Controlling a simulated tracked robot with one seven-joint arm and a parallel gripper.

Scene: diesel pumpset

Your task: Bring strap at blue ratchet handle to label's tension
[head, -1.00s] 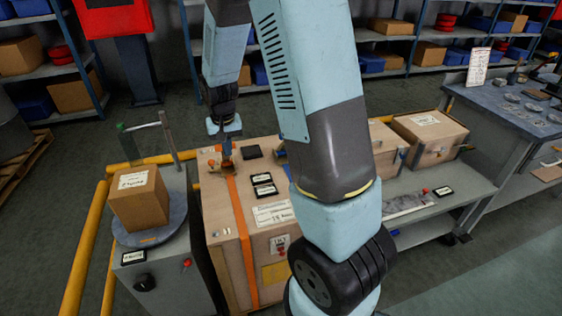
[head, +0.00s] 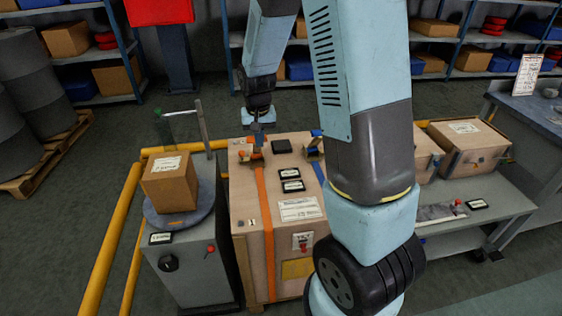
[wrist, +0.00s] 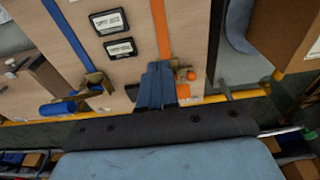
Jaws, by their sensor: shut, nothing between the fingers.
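A wooden crate (head: 248,207) carries an orange strap (head: 265,230) and a blue strap (head: 319,172). The blue ratchet handle (wrist: 58,107) is on the blue strap, left of my gripper in the wrist view; in the head view its ratchet (head: 314,143) sits at the crate's top back, beside my arm. My gripper (wrist: 156,88) is shut and empty, its fingertips close to the orange-handled ratchet (wrist: 184,76) of the orange strap. I cannot tell whether they touch it. A white label (head: 300,208) is on the crate; its writing is too small to read.
Two small dark displays (head: 290,173) (head: 293,186) lie on the crate top. A box (head: 171,184) sits on a round platform at left. Yellow rails (head: 113,235) run at left. Other wooden boxes (head: 468,145) stand on a bench at right.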

